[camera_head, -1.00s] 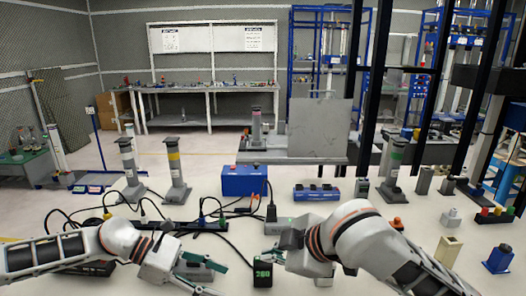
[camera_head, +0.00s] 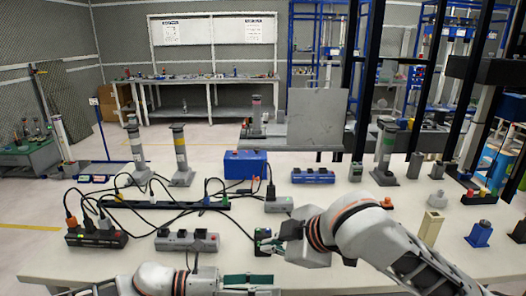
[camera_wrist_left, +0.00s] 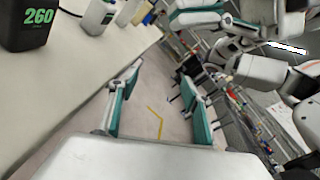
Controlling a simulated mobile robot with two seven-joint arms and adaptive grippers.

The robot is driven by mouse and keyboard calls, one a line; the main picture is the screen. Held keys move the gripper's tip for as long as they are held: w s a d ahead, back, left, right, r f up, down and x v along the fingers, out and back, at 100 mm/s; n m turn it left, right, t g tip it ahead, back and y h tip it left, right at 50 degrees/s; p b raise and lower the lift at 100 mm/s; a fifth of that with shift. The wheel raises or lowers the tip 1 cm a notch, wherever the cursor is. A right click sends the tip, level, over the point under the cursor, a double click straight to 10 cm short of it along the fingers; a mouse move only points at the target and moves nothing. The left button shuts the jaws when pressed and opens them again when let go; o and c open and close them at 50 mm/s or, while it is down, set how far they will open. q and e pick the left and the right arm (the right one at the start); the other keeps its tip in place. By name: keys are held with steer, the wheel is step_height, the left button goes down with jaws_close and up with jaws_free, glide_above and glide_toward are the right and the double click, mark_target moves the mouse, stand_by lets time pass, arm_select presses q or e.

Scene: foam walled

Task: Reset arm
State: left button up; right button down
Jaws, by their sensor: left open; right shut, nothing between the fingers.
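My left gripper (camera_head: 262,286) is at the bottom edge of the head view, with its green-padded fingers pointing right. In the left wrist view its two fingers (camera_wrist_left: 155,92) stand wide apart with only floor between them. My right gripper (camera_head: 268,245) is above the table's middle, shut and empty, its fingers pointing left. It partly covers a small black box (camera_head: 262,237). The right gripper also shows at the top of the left wrist view (camera_wrist_left: 205,14). A black box marked 260 in green (camera_wrist_left: 30,28) stands on the table in that view.
A grey socket block (camera_head: 187,240) and a dark one with an orange plug (camera_head: 97,239) lie on the left with black cables. A blue box (camera_head: 245,164) and several posts stand farther back. A blue block (camera_head: 479,234) and a beige block (camera_head: 432,227) stand right.

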arm_select(q)
steer(key=s+a+f+n+t+y, duration=0.2)
steer(key=a+f+n+t+y, duration=0.35)
steer(key=n, duration=1.05)
steer(key=s+a+f+n+t+y, duration=0.1)
steer(key=a+f+n+t+y, duration=0.2)
steer(key=f+n+t, duration=0.95)
arm_select(e)
steer(key=s+d+f+m+t, duration=0.2)
steer(key=f+m, duration=0.3)
steer(key=f, duration=0.6)
steer(key=s+d+f+m+t, duration=0.1)
steer(key=d+f+m, duration=0.3)
steer(key=f, duration=0.6)
arm_select(q)
steer(key=s+a+f+n+g+y, duration=0.5)
steer(key=s+a+f+n+g, duration=0.4)
steer(key=s+a+n, duration=0.3)
steer(key=shift+s+f+n+y, duration=0.4)
steer(key=shift+s+n, duration=0.25)
steer(key=shift+n, duration=0.1)
arm_select(e)
steer(key=s+d+f+m+h, duration=0.3)
steer(key=s+d+f+m, duration=0.1)
steer(key=s+d+f, duration=0.8)
steer(key=s+f, duration=0.3)
steer(key=s, duration=0.2)
steer(key=shift+d+f+t+h, duration=0.2)
steer(key=shift+f+t+h, duration=0.1)
steer(key=shift+t, duration=0.1)
